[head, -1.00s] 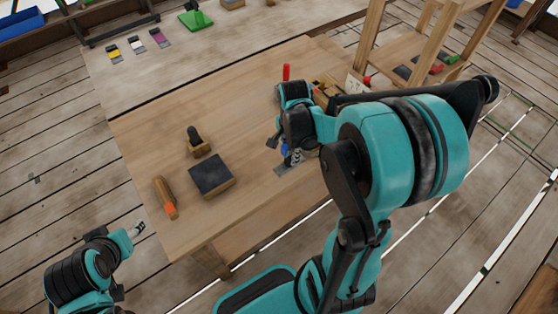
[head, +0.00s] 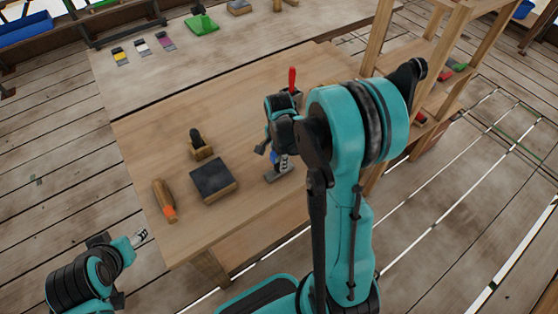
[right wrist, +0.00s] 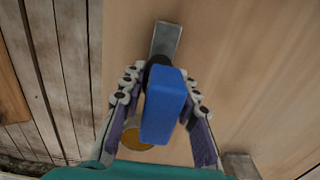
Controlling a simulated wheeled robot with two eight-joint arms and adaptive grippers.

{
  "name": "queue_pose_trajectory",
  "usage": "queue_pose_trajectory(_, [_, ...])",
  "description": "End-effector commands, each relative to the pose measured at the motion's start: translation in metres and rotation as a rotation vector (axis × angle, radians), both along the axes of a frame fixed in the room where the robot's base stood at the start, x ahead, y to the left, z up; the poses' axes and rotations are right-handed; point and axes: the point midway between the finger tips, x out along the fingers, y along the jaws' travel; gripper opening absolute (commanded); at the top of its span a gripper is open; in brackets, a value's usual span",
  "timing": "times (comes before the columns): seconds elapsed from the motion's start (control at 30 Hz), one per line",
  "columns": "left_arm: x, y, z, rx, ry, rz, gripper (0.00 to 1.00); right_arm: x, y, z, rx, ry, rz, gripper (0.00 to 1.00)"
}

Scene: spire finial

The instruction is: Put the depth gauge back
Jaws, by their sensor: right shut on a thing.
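My right gripper (head: 279,162) is low over the front right of the workbench. It is shut on a tool with a blue block-like body (right wrist: 165,105) and a flat grey metal end, which I take to be the depth gauge (head: 280,173). In the right wrist view the blue body sits between the two fingers and the grey end (right wrist: 166,40) points away over the wood. Whether it touches the bench is unclear. A yellow disc (right wrist: 135,139) shows partly behind the blue body. My left gripper (head: 139,237) hangs off the bench's front left; its opening is too small to judge.
On the workbench (head: 240,130) stand a dark-topped block (head: 212,180), a small wooden plane-like tool (head: 200,146) and a wooden-handled tool with an orange end (head: 164,200). A red-handled tool (head: 292,79) stands behind my right gripper. A wooden shelf rack (head: 379,40) rises at right.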

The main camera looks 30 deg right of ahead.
Motion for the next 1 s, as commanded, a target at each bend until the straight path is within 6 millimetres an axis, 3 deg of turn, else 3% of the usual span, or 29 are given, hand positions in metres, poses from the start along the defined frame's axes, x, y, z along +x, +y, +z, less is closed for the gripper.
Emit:
queue_pose_trajectory(0.1, [0.000, 0.000, -0.004, 0.000, 0.000, 0.000, 0.54, 0.000, 0.000, -0.004, 0.000, 0.000, 0.000, 0.00])
queue_pose_trajectory(0.13, [0.000, 0.000, -0.004, 0.000, 0.000, 0.000, 0.54, 0.000, 0.000, -0.004, 0.000, 0.000, 0.000, 0.33])
queue_pose_trajectory(0.2, [0.000, 0.000, -0.003, 0.000, 0.000, 0.000, 0.54, 0.000, 0.000, -0.003, 0.000, 0.000, 0.000, 0.51])
queue_pose_trajectory(0.6, [0.000, 0.000, 0.003, 0.000, 0.000, 0.000, 0.54, 0.000, 0.000, 0.003, 0.000, 0.000, 0.000, 0.51])
queue_pose_trajectory(0.77, [0.000, 0.000, 0.012, 0.000, 0.000, 0.000, 0.54, 0.000, 0.000, 0.031, 0.000, 0.000, 0.000, 0.51])
queue_pose_trajectory(1.0, [0.000, 0.000, 0.029, 0.000, 0.000, 0.000, 0.54, 0.000, 0.000, 0.085, 0.000, 0.000, 0.000, 0.51])
